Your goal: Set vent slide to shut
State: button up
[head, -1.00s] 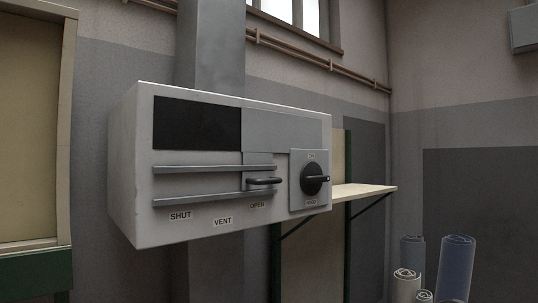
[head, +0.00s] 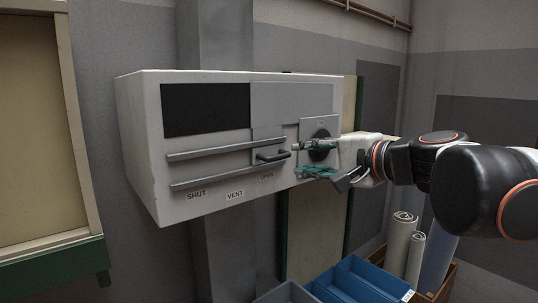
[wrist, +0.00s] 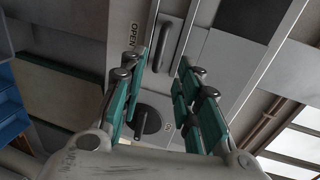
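The vent box (head: 143,150) is a pale wall-mounted box with a black opening (head: 205,108) on its left. The grey vent slide (head: 275,103) sits at the right, by the OPEN label (head: 266,177). Its dark bar handle (head: 270,156) lies between two rails; the SHUT label (head: 196,195) is at the left. My gripper (head: 299,158) is open, just right of the handle, with one finger higher and one lower. In the wrist view, the handle (wrist: 163,48) shows beyond and between the spread fingertips (wrist: 161,68), with nothing held.
A black rotary knob (head: 320,146) is behind my gripper, partly hidden; it also shows between the fingers in the wrist view (wrist: 150,122). Blue bins (head: 350,285) and rolled sheets (head: 400,235) stand below right. The space before the box's left half is clear.

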aim_at(281, 157)
jog(key=x, duration=1)
jog(key=shift+p, duration=0.35)
jog(key=shift+a, duration=0.1)
grip_shut()
